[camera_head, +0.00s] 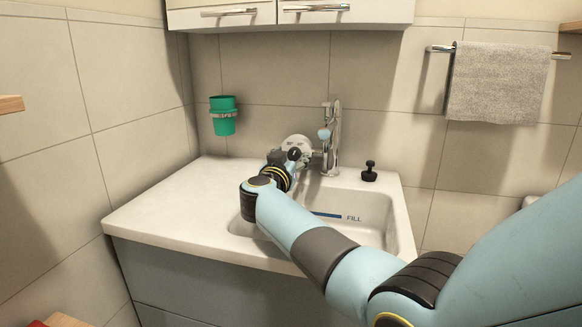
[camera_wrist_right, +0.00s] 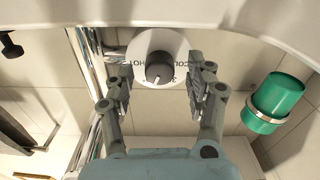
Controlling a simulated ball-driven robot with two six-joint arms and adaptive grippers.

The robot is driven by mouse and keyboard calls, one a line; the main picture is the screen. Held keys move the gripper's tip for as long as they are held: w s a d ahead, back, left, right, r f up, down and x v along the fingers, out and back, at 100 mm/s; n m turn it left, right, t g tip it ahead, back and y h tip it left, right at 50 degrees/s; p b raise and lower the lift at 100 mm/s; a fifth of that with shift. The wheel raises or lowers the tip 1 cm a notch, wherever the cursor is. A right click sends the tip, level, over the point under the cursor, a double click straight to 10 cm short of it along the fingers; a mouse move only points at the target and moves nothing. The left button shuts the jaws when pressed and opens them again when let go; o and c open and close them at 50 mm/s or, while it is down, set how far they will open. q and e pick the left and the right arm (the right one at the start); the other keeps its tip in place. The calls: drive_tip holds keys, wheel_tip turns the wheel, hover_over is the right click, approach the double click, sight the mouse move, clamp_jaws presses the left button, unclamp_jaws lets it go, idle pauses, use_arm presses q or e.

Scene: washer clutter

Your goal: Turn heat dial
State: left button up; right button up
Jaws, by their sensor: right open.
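The heat dial is a dark round knob (camera_wrist_right: 159,68) with a pale pointer mark, on a white round plate (camera_wrist_right: 152,43) lettered COLD and HOT. In the head view the plate (camera_head: 299,142) is on the tiled wall left of the tap, partly hidden by my right gripper (camera_head: 293,156). In the wrist view my right gripper (camera_wrist_right: 157,88) is open and empty. Its fingers are apart, one to each side of the knob, with clear space between. I cannot tell how far the fingertips are from the plate. My left gripper is not in view.
The chrome tap (camera_head: 331,150) stands just right of the dial. The left counter (camera_head: 170,205) is clear.

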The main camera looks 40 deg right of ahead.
drive_tip(key=shift+r, duration=0.1)
clamp_jaws()
drive_tip(key=shift+m+p, duration=0.55)
drive_tip(key=shift+m, duration=0.25)
unclamp_jaws()
drive_tip(key=shift+a, duration=0.1)
drive_tip(key=v, duration=0.7)
drive_tip(key=shift+s, duration=0.2)
